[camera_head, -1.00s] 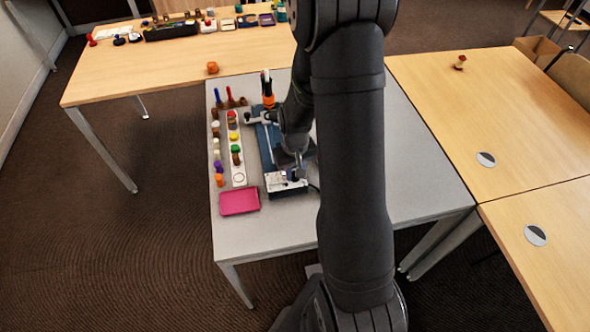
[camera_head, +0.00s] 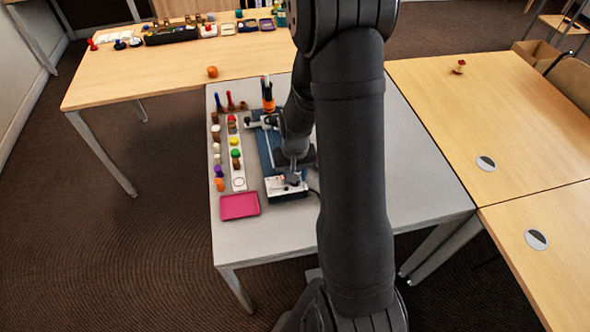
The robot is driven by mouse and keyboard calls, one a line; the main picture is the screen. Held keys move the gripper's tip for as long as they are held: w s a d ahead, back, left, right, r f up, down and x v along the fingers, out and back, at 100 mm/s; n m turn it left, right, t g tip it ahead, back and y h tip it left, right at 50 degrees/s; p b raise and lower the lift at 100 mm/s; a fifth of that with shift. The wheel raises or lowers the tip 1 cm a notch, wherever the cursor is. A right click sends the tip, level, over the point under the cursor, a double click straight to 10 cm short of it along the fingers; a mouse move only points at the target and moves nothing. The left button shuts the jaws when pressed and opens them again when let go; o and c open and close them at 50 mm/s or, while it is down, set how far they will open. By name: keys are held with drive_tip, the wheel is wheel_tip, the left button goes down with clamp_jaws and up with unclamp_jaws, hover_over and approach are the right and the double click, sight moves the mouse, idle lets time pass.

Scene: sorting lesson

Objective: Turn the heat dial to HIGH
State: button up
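A blue device (camera_head: 265,148) with a white front panel (camera_head: 283,188) lies on the grey table, and it appears to be the heated unit. Small dark marks show on the panel. The heat dial and its markings are too small or hidden to make out. My gripper (camera_head: 292,178) is at the panel's upper right part, below my dark wrist. Its fingers are too small and too covered by the arm to show whether they are open or shut, or whether they touch the dial.
A white strip (camera_head: 238,184) with coloured pieces stands left of the device, beside a row of loose pieces. A pink tray (camera_head: 239,206) lies at the front left. An orange-black holder (camera_head: 268,103) stands behind. The grey table (camera_head: 420,180) is clear on the right.

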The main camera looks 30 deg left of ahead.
wheel_tip(320, 180, up, 17)
drive_tip(key=shift+r, duration=0.2)
idle(0.4)
idle(0.4)
wheel_tip(320, 180, down, 18)
drive_tip(key=shift+r, duration=0.25)
idle(0.4)
